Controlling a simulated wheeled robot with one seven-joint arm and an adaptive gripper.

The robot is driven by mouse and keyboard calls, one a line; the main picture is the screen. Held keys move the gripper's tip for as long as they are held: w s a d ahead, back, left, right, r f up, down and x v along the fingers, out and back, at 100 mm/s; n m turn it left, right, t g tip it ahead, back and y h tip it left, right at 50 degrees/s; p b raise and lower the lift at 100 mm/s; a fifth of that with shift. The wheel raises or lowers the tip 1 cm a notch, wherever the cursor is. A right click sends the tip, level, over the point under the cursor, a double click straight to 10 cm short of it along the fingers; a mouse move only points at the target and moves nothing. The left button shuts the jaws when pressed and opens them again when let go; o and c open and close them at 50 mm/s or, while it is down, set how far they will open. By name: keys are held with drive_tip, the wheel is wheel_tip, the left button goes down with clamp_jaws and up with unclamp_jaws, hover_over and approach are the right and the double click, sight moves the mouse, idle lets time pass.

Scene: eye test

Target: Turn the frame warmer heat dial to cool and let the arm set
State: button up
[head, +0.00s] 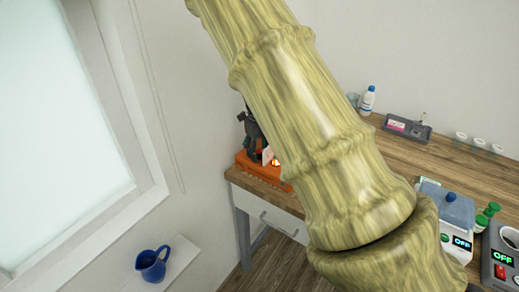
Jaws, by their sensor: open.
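My arm, with a wood-like streaked surface, crosses the middle of the head view and hides part of the table. My gripper does not show clearly in this view. At the table's far left corner, an orange base (246,163) carries a dark upright thing (251,132), partly hidden by my arm. A small pale and red-yellow patch shows beside it. At the right, a white device with a blue lid (446,207) has a display reading OFF. Beside it, a grey device (486,262) with a round well and red switch also reads OFF. I cannot tell which is the frame warmer, and no heat dial is clear.
The wooden table (440,156) has bare room behind the devices. A white bottle (368,100), a grey tray (408,128) and several small cups stand along its back. Green-capped bottles (487,214) stand between the devices. A blue jug (152,265) stands on a white ledge at lower left.

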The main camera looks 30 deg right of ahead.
drive_tip(key=c, duration=1.1)
drive_tip(key=shift+o, duration=0.2)
